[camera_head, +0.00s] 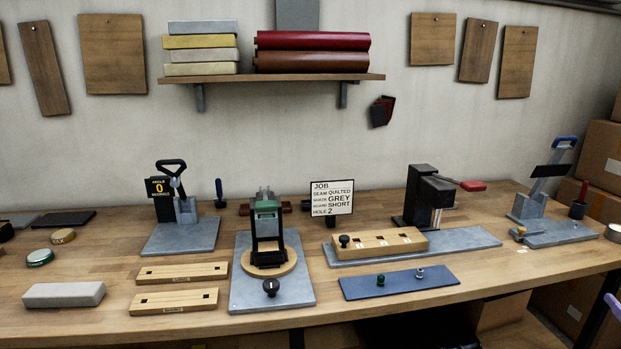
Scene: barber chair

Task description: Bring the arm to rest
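My arm and my gripper do not show clearly anywhere in the head view. A small purple piece (613,305) pokes in at the right edge, past the bench; I cannot tell what it belongs to. The wooden workbench (120,260) fills the lower part of the view. On it, a grey plate (245,296) carries a round wooden disc with a black upright frame (268,250) topped in green, and a black knob (271,287) in front.
A wooden block with holes (380,243) and a black press with a red handle (425,195) stand right of centre. A blue mat (400,283) holds two small knobs. Lever tools stand at left (180,215) and right (535,200). A job card (332,197) stands behind. Boxes (600,155) stand at right.

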